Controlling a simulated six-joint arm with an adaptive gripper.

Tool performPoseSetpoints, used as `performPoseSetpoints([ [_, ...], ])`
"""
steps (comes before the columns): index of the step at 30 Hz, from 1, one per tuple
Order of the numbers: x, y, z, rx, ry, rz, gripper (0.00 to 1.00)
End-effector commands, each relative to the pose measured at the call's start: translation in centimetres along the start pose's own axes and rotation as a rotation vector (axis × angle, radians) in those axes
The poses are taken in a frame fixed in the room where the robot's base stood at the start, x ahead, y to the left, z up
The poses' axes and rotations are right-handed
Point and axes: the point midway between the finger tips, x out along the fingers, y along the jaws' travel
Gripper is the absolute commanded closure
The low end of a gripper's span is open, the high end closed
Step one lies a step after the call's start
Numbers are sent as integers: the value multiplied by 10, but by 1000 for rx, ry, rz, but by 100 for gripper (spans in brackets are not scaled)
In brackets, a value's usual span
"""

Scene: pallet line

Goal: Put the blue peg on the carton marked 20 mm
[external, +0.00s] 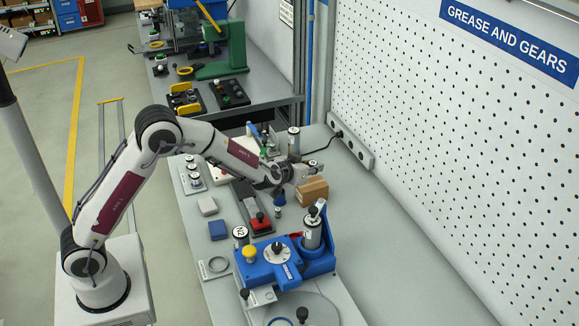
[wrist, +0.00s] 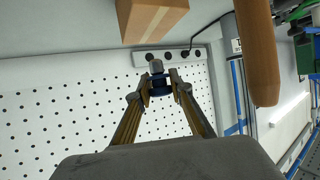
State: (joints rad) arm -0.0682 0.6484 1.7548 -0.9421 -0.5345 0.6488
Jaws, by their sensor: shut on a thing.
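My gripper (wrist: 158,88) is shut on a dark blue peg with a grey top (wrist: 156,70), gripped between the fingertips in the wrist view. In the external view my gripper (external: 309,164) reaches sideways toward the pegboard wall, above the bench; the peg is too small to make out clearly there. A brown carton (external: 313,190) stands on the bench just below and in front of it. The carton (wrist: 152,18) shows at the top of the wrist view, apart from the peg. No marking on it is readable.
A blue fixture (external: 285,262) with knobs and a cylinder stands nearer the camera. A small blue piece (external: 279,198) lies left of the carton. A power strip (external: 351,141) runs along the wall. A brown rounded thing (wrist: 258,55) hangs in the wrist view. The bench right of the carton is clear.

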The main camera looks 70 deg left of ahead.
Motion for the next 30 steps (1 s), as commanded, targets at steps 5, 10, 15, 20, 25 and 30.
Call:
performPoseSetpoints([
  [5,2,0,5,3,-1,0,100],
  [10,10,0,21,2,-2,1,100],
  [15,15,0,32,1,-1,1,100],
  [20,16,0,34,0,0,2,100],
  [25,16,0,34,0,0,2,100],
  [30,18,0,37,0,0,2,100],
])
